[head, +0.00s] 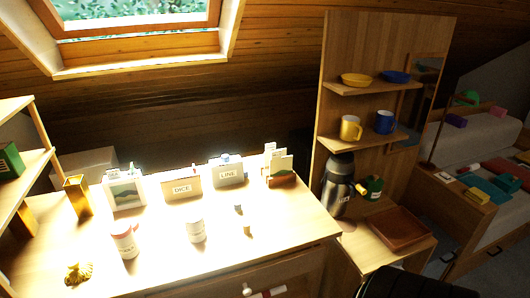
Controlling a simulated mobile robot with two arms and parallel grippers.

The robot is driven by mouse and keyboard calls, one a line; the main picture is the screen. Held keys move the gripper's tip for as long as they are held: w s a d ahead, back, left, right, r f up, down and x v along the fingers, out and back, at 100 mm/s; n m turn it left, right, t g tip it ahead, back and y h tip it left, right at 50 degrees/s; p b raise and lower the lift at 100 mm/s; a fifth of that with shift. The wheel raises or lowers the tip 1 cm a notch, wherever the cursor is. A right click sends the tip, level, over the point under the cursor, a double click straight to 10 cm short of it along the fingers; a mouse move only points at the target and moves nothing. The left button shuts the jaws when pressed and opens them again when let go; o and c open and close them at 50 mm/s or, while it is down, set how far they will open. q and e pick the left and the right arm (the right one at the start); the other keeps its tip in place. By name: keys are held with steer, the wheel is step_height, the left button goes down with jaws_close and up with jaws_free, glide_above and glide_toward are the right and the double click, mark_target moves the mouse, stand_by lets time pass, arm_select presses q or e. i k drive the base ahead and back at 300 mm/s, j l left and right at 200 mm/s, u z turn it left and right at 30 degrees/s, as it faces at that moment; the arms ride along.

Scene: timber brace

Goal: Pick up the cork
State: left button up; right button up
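A small tan piece that looks like the cork (247,229) stands on the brightly lit wooden table (290,238), right of centre. Neither of my grippers is in view.
A white and red jar (124,240) and a gold ornament (78,273) stand further left. Labelled boxes marked DICE (181,188) and LINE (228,175) line the back. A shelf unit with a dark flask (339,185) stands right. The table right of the cork is clear.

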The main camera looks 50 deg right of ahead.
mark_target(246, 225)
steer(key=z, duration=1.45)
steer(key=u, duration=0.2)
